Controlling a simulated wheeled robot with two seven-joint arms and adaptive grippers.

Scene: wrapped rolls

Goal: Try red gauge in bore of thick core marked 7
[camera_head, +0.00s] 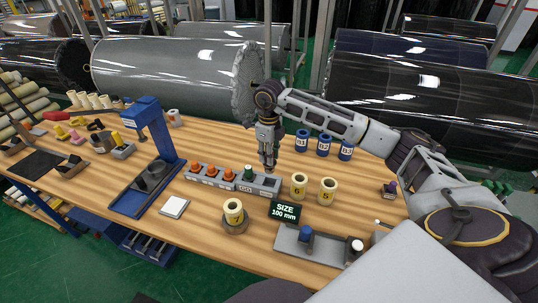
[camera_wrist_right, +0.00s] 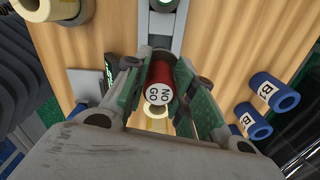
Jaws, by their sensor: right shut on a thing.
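My right gripper (camera_head: 268,163) points down over the gauge rack (camera_head: 262,184). In the right wrist view its fingers (camera_wrist_right: 160,75) are shut on the red gauge (camera_wrist_right: 159,82), whose end reads "NO GO". The head view does not show the gauge clearly between the fingers. A thick cream core (camera_head: 234,212) stands upright in a round dark holder (camera_head: 235,227) front left of the gripper; its mark looks like 7 but is small. Two other cream cores, (camera_head: 299,184) and (camera_head: 327,191), stand right of the rack. My left gripper is not in view.
A green gauge (camera_head: 248,174) and several orange-topped pieces stand in the rack row. A "SIZE 100 mm" display (camera_head: 285,211) stands beside the holder. Blue cores (camera_head: 323,146) are behind right.

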